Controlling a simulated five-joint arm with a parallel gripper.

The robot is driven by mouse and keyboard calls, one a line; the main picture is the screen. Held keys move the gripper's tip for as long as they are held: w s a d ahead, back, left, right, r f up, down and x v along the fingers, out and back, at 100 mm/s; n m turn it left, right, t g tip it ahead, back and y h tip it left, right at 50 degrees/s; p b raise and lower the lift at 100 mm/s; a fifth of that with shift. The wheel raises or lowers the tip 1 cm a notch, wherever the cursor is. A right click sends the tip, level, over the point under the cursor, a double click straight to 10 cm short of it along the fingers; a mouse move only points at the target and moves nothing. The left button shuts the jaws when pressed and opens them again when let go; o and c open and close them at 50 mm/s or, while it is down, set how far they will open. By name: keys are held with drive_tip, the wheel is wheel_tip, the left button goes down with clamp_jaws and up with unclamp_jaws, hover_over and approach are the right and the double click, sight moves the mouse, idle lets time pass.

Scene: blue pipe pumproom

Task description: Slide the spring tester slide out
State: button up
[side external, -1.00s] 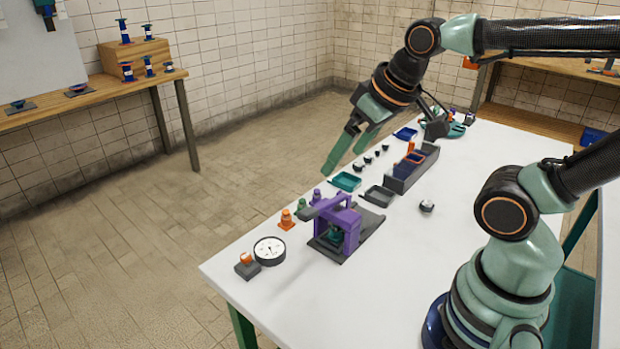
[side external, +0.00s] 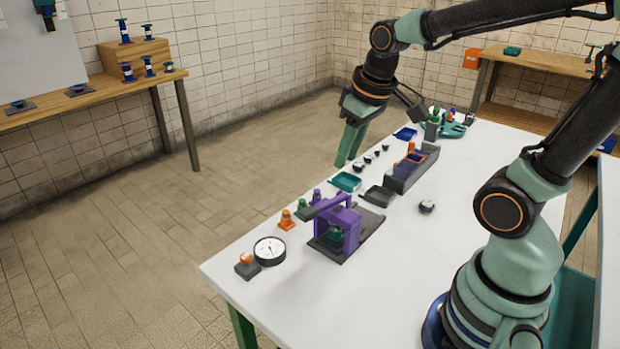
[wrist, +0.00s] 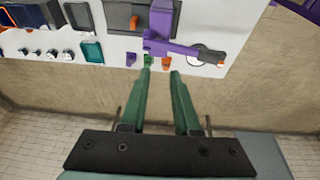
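The spring tester is a purple frame (side external: 350,228) with a lever arm on top, standing on a dark grey base near the table's left edge. A flat dark grey plate (side external: 368,217) extends from it to the right; I cannot tell for sure which part is the slide. In the wrist view the purple frame (wrist: 161,24) and its lever (wrist: 180,49) are at the top, beyond my fingertips. My gripper (side external: 347,163) is in the air past the table's far-left edge, apart from the tester. Its green fingers (wrist: 160,74) are open with nothing between them.
A round white dial (side external: 269,251), an orange button block (side external: 247,264) and small coloured cones (side external: 286,219) sit near the tester. Teal (side external: 345,182) and grey trays (side external: 377,196) and a long grey bin (side external: 410,172) lie behind.

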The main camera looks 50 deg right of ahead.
drive_tip(key=w+d+f+g, duration=0.2)
drive_tip(key=d+f+g, duration=0.1)
drive_tip(key=d+f, duration=0.45)
wheel_tip(320, 180, down, 12)
drive_tip(key=shift+w+f, duration=0.1)
drive_tip(key=shift+w, duration=0.05)
idle(0.3)
clamp_jaws()
idle(1.3)
